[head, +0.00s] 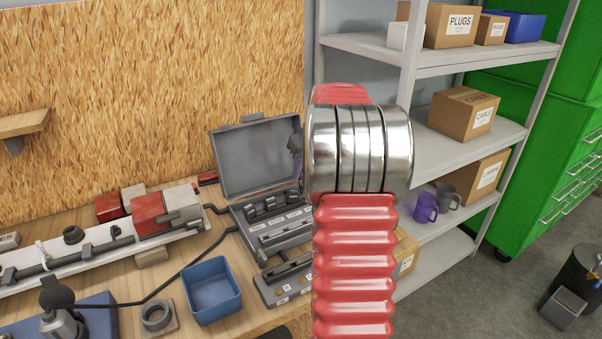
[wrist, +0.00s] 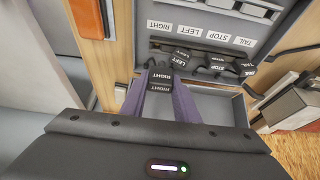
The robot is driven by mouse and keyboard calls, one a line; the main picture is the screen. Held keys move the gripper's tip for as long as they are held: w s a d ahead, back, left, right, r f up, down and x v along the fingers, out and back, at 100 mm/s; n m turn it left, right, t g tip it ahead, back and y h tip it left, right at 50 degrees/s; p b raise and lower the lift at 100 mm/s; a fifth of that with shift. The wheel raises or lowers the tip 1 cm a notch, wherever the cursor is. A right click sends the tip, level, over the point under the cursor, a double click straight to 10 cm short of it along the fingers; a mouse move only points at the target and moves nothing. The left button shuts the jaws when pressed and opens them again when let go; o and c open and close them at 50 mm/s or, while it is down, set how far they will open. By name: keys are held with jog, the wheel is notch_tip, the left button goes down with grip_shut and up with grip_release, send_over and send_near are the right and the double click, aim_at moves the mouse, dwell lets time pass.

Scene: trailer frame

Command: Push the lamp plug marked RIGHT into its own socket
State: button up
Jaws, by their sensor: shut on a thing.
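The plug marked RIGHT (wrist: 161,87) is dark with white lettering, shown in the wrist view between the purple fingers of my gripper (wrist: 163,74). My gripper is shut on it, in front of the label RIGHT (wrist: 158,25) on the grey panel. Plugs marked LEFT (wrist: 181,57), STOP (wrist: 217,67) and TAIL (wrist: 247,69) stand in a row to its right. The socket for RIGHT is hidden behind the plug and fingers, so I cannot tell whether the plug touches it.
The grey case (head: 256,160) stands open on the wooden bench, with labelled rows in it. A blue bin (head: 212,290), a grey ring (head: 158,317) and a black cable (head: 160,285) lie left of it. A light bar with red lamps (head: 150,212) lies behind. Shelves (head: 450,150) stand right.

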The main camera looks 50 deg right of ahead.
jog(key=shift+w+d+f, duration=0.1)
jog(key=shift+w+d, duration=0.15)
jog(key=shift+d, duration=0.55)
jog(key=shift+f, duration=1.8)
jog(key=shift+a+f, duration=0.1)
jog(key=shift+f, duration=0.55)
jog(key=shift+f, duration=0.35)
jog(key=shift+f, duration=1.1)
dwell(0.5)
jog(key=o, duration=0.8)
